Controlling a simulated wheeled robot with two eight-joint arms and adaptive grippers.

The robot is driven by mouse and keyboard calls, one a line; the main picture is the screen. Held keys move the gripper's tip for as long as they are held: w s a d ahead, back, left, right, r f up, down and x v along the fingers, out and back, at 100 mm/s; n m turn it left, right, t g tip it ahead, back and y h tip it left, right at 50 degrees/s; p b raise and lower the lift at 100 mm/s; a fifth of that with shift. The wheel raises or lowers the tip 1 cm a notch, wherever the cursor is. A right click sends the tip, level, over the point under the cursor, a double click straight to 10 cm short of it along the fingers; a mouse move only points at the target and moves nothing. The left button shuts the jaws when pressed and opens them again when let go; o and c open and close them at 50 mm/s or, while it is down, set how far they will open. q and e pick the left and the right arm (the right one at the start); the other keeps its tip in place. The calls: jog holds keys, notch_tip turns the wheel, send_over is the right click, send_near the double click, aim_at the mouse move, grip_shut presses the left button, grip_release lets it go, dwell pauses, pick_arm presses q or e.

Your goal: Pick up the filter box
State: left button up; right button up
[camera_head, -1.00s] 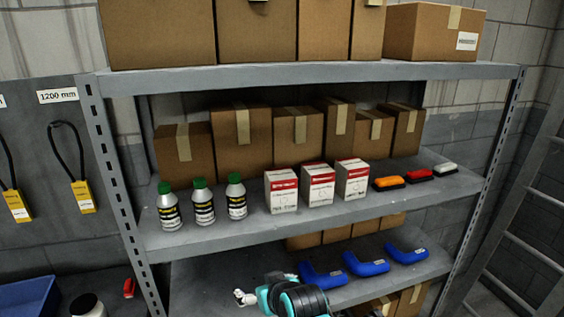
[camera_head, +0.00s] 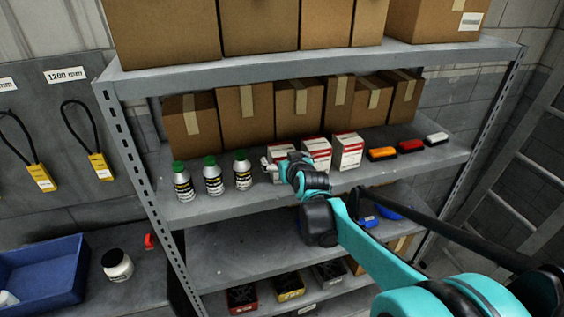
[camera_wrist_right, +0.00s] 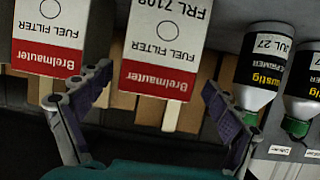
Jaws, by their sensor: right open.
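Three white filter boxes with red bands stand in a row on the middle shelf (camera_head: 225,203). My right gripper (camera_head: 268,167) is in front of the leftmost filter box (camera_head: 280,149) and hides much of it. The wrist view is upside down. There my open right gripper (camera_wrist_right: 157,82) has one finger toward each side of that filter box (camera_wrist_right: 165,45), which reads FUEL FILTER. I cannot tell if the fingers touch it. The middle filter box (camera_head: 318,150) is close beside it, near one finger. The right filter box (camera_head: 348,150) is farther along. My left gripper is not in view.
Several green-capped bottles (camera_head: 213,178) stand left of the boxes. Orange, red and white lamps (camera_head: 411,146) lie to the right. Brown cartons (camera_head: 300,100) line the back. The upper shelf (camera_head: 300,69) passes above. Blue parts (camera_head: 392,209) lie on the shelf below.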

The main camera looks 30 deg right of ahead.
jog(key=x, duration=0.4)
jog(key=shift+d, duration=0.15)
jog(key=shift+s, duration=0.2)
jog(key=shift+c, duration=0.6)
jog(key=c, duration=1.5)
jog(key=shift+r, duration=0.15)
